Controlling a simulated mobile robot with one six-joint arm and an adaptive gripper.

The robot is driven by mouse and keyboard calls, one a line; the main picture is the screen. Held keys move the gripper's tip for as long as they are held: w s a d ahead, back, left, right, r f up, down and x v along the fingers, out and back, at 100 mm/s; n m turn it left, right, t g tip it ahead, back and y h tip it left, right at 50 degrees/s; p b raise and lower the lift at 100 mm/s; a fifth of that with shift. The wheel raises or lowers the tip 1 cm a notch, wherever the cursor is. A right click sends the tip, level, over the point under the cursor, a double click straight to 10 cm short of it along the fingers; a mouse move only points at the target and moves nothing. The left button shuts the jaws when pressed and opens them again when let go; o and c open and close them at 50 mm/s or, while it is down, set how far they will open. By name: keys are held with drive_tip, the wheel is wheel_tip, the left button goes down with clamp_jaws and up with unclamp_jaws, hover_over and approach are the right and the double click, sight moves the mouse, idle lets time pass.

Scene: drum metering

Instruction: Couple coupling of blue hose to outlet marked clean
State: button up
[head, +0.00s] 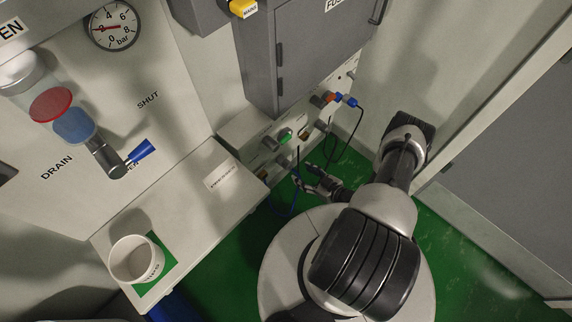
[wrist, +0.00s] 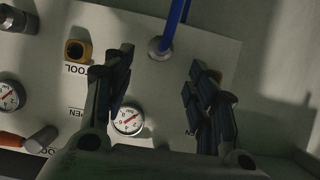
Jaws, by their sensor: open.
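My gripper (wrist: 160,88) is open and empty in the wrist view, its two fingers apart in front of a pale panel. In the head view my gripper (head: 318,182) hangs low in front of the outlet panel. A blue bar or hose (wrist: 174,24) meets a round grey fitting (wrist: 158,48) above the gap between the fingers. A yellow-rimmed square socket (wrist: 78,51) is left of it. I cannot read any outlet label as "clean".
A grey cabinet (head: 300,48) overhangs the outlet panel (head: 262,152). A blue fitting (head: 349,101) with a dark line is at the panel's far end. Gauges (wrist: 128,121) sit on the panel. A white cup (head: 136,262) stands on the left bench. Green floor lies below.

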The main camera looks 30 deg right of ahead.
sight(292, 167)
drive_tip(key=b+x, duration=0.2)
drive_tip(key=x, duration=0.5)
drive_tip(key=shift+s+f+b, duration=0.1)
drive_tip(key=shift+b, duration=0.25)
drive_tip(key=shift+x, duration=0.8)
drive_tip(key=shift+c, duration=0.2)
clamp_jaws()
idle(0.4)
drive_tip(key=shift+s+d, duration=0.35)
drive_tip(key=shift+s, duration=0.55)
drive_tip(key=shift+s+d, duration=0.35)
drive_tip(key=shift+s, duration=0.6)
drive_tip(key=shift+s+d, duration=0.35)
drive_tip(key=shift+s, duration=0.55)
drive_tip(key=shift+s+d, duration=0.25)
drive_tip(key=shift+s, duration=0.4)
drive_tip(key=shift+s+d, duration=0.2)
drive_tip(key=shift+s, duration=0.45)
drive_tip(key=shift+s+d, duration=0.25)
drive_tip(key=shift+s, duration=0.35)
